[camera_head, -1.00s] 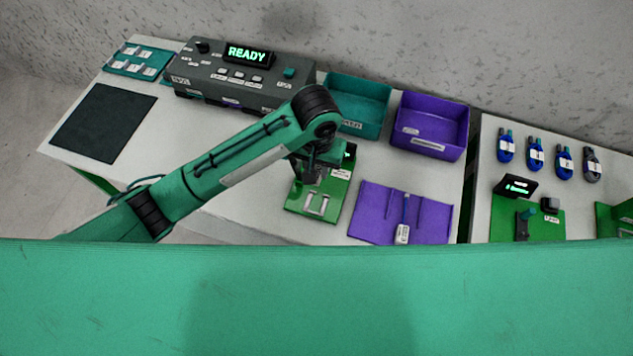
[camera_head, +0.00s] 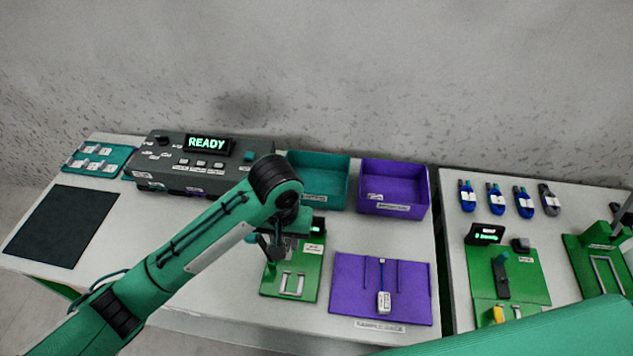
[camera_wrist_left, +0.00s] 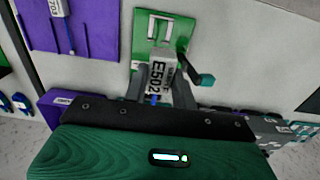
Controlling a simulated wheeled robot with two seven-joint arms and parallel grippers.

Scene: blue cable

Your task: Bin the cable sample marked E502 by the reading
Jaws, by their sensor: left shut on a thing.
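The cable sample E502 shows in the left wrist view as a white tag (camera_wrist_left: 160,73) with dark print and a bit of blue cable below it. My left gripper (camera_wrist_left: 158,88) is shut on it. In the head view my left gripper (camera_head: 272,247) is over the back part of a green test fixture (camera_head: 310,285), and the sample is hidden there. The fixture has a small lit display (camera_head: 318,227), too small to read. A teal bin (camera_head: 320,198) and a purple bin (camera_head: 395,208) stand behind it. My right gripper is not in view.
A grey console (camera_head: 190,180) reads READY. A purple mat (camera_head: 350,275) holds another tagged cable (camera_head: 384,300). A dark mat (camera_head: 60,225) lies left. Several blue cable coils (camera_head: 496,198) and more green fixtures (camera_head: 530,270) are on the right table, across a gap.

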